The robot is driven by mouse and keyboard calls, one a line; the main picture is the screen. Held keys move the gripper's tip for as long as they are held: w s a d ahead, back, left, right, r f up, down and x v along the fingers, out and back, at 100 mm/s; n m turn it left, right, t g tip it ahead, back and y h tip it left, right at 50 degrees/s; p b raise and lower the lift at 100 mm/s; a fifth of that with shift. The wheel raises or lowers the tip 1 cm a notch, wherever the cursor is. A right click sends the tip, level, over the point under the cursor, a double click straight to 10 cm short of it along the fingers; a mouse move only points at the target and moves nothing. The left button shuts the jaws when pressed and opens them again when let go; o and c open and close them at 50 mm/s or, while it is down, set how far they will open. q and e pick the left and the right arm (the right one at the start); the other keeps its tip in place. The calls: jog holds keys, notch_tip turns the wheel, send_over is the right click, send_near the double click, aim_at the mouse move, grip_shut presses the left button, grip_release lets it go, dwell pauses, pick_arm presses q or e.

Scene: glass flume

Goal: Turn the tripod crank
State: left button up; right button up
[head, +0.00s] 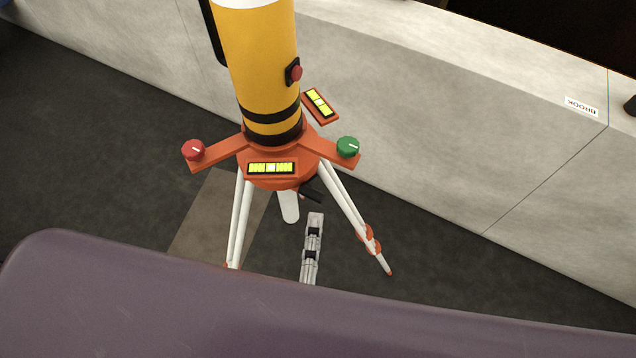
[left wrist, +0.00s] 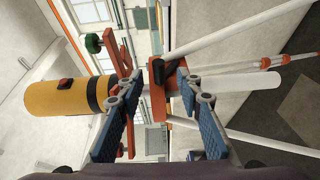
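The tripod (head: 243,212) has white legs and an orange head (head: 300,170) under a yellow cylinder (head: 262,70) with black bands. A short black crank handle (head: 312,191) juts from below the head, beside the white centre column (head: 288,206). My left gripper (head: 314,221) is just below the handle in the head view, seemingly apart from it. In the left wrist view my left gripper (left wrist: 171,74) has its fingers spread, facing the orange head and column (left wrist: 240,83). Dark shapes near the fingertips make the crank hard to separate there. My right gripper is not in view.
A red knob (head: 194,150) and a green knob (head: 348,147) sit on the head's arms. A pale flume wall (head: 420,110) stands behind. Tripod legs spread on both sides of the column. The dark floor (head: 460,285) right of the tripod is clear.

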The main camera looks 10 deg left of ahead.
aim_at(317, 197)
pick_arm(q)
jog(key=w, duration=0.1)
jog(key=w+p, duration=0.2)
jog(key=shift+w+a+r, duration=0.2)
jog(key=shift+w+r, duration=0.15)
jog(key=shift+w, duration=0.05)
jog(key=w, duration=0.2)
jog(key=w+p, duration=0.1)
jog(key=shift+w+a+f, duration=0.1)
jog(key=shift+a+f, duration=0.1)
jog(key=shift+a, duration=0.1)
jog(key=shift+w+d+f, duration=0.1)
jog(key=shift+w+f, duration=0.05)
jog(key=shift+w, duration=0.2)
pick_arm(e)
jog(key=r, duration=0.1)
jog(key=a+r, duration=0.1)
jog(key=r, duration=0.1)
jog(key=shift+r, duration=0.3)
pick_arm(q)
jog(key=shift+c, duration=0.5)
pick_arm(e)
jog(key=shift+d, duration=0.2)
pick_arm(q)
grip_shut()
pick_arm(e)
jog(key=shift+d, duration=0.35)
